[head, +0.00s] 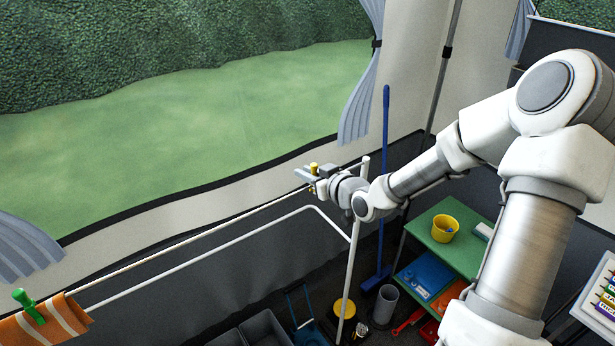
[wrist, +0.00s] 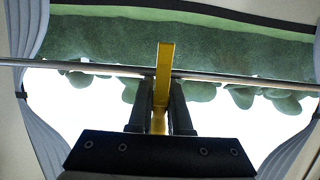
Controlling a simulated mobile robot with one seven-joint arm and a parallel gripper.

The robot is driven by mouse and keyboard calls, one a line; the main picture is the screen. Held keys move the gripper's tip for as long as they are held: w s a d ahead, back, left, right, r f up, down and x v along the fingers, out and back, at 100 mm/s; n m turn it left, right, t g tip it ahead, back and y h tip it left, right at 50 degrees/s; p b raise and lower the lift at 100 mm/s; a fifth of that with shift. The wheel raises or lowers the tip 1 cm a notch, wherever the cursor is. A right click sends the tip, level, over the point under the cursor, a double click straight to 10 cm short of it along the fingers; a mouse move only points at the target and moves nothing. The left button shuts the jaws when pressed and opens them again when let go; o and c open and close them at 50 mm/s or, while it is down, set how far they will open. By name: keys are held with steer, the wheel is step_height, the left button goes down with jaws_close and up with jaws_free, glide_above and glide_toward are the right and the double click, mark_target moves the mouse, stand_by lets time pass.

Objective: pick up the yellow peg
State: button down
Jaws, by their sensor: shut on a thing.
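The yellow peg (head: 314,168) shows in the head view at the end of my arm, close to the upper white rail. My gripper (head: 308,176) is at the rail near its right end. In the wrist view the yellow peg (wrist: 164,70) stands between the two dark fingers of my gripper (wrist: 161,95), which are shut on it. The peg's top end reaches past the rail in that view. I cannot tell whether the peg still touches the rail. Its lower part is partly hidden by the fingers.
A white rail frame (head: 230,238) runs across the head view. A green peg (head: 29,306) and an orange striped cloth (head: 50,322) are on it at the lower left. A green shelf (head: 462,240) with a yellow bucket (head: 445,227) stands right, beside a blue broom (head: 384,180).

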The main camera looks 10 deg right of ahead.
steer(key=w+d+r+p, duration=0.1)
steer(key=d+r+p, duration=0.2)
steer(key=d+r, duration=0.6)
steer(key=shift+d+r, duration=0.4)
steer(key=shift+d, duration=0.95)
